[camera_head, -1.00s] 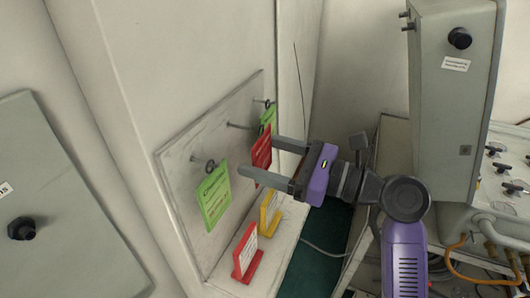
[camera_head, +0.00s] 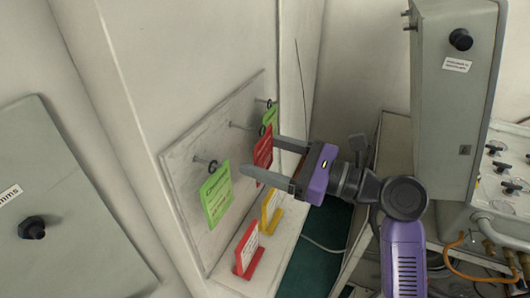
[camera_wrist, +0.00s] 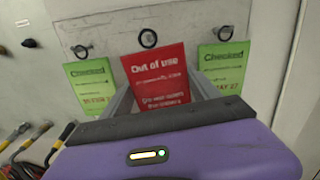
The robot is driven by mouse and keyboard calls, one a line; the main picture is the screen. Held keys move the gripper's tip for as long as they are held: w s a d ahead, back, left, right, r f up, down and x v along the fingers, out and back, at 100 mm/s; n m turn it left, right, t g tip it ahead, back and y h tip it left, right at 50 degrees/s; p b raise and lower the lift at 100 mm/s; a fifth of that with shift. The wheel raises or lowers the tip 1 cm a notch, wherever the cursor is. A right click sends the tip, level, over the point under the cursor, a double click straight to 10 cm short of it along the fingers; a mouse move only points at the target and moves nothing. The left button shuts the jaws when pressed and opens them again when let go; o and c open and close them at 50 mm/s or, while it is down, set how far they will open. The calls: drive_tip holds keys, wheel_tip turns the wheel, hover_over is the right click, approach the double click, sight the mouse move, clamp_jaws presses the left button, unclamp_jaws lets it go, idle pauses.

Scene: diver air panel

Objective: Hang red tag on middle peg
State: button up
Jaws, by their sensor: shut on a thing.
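The red tag (camera_head: 263,148), printed "Out of use", is upright between the two fingers of my gripper (camera_head: 260,157), which is shut on its side edges. In the wrist view the red tag (camera_wrist: 157,75) faces me with its dark ring (camera_wrist: 148,38) above it. The middle peg (camera_head: 238,126) sticks out of the pale board (camera_head: 185,160). The ring lines up with the middle peg in the wrist view; I cannot tell whether the peg is through it. Green tags hang on the left peg (camera_head: 216,195) and right peg (camera_head: 270,116).
Below the pegs, a ledge holds a red card stand (camera_head: 247,250) and a yellow one (camera_head: 271,210). A grey cabinet (camera_head: 450,110) stands at the right, with a valve panel and hoses beside it. A grey panel with a black knob (camera_head: 33,228) is at the left.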

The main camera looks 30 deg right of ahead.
drive_tip(key=shift+w+a, duration=0.15)
drive_tip(key=shift+w, duration=0.05)
drive_tip(key=shift+w+a+r+p, duration=0.1)
drive_tip(key=shift+w+a+p, duration=0.1)
drive_tip(key=shift+w+p, duration=0.15)
drive_tip(key=shift+p+x, duration=0.35)
drive_tip(key=shift+x, duration=0.55)
idle(0.5)
drive_tip(key=shift+f, duration=0.35)
idle(0.6)
drive_tip(key=o, duration=1.4)
drive_tip(key=shift+s, duration=0.15)
